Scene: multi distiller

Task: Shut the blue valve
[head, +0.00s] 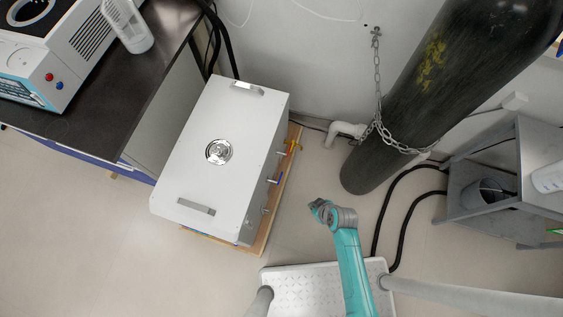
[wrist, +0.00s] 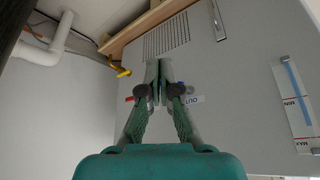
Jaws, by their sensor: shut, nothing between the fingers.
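A white box-shaped unit (head: 185,175) stands on a wooden base, with small valves on its right side in the head view. The blue valve (head: 275,182) is a small handle on that side, below a yellow valve (head: 293,146). In the wrist view a small blue part (wrist: 189,88) shows just right of my fingers, near an "OUT" label, partly hidden by them. My gripper (wrist: 158,88) is shut and empty, its fingers pointing at the unit's side. In the head view my arm's end (head: 319,208) is right of the unit, apart from it.
A yellow valve (wrist: 122,72) and a red part (wrist: 130,99) lie left of my fingers in the wrist view. A chained dark gas cylinder (head: 400,110) stands right of the unit. Black hoses (head: 402,220) run over the floor near a grey shelf (head: 475,200).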

